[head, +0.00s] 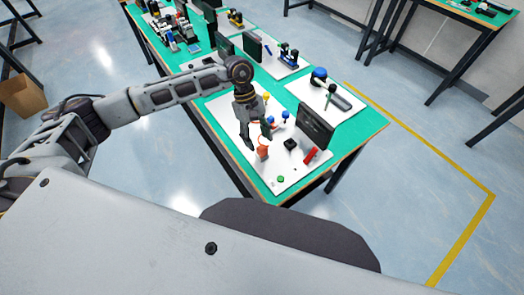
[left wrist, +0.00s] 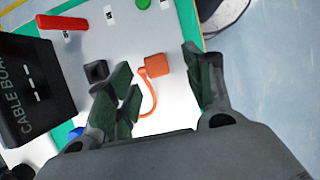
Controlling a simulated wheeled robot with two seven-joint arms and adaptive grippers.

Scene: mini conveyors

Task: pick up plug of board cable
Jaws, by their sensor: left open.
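The cable board is a white panel (head: 289,181) on the green table, with a black box lettered "CABLE BOA..." (left wrist: 32,92) standing on it; the box also shows in the head view (head: 316,127). The orange plug (left wrist: 157,66) has a thin orange cable (left wrist: 151,100) looping from it. It also shows in the head view (head: 263,152). My left gripper (left wrist: 165,80) is open above the board, its fingers on either side of the plug in the left wrist view and apart from it. In the head view the left gripper (head: 258,139) hangs over the plug. My right gripper is out of view.
A black square socket (left wrist: 96,72), a red handle (left wrist: 62,22) and a green button (left wrist: 143,3) are on the board near the plug. Blue knobs (head: 285,115) stand behind. More boards fill the table's far part. The floor at right is clear.

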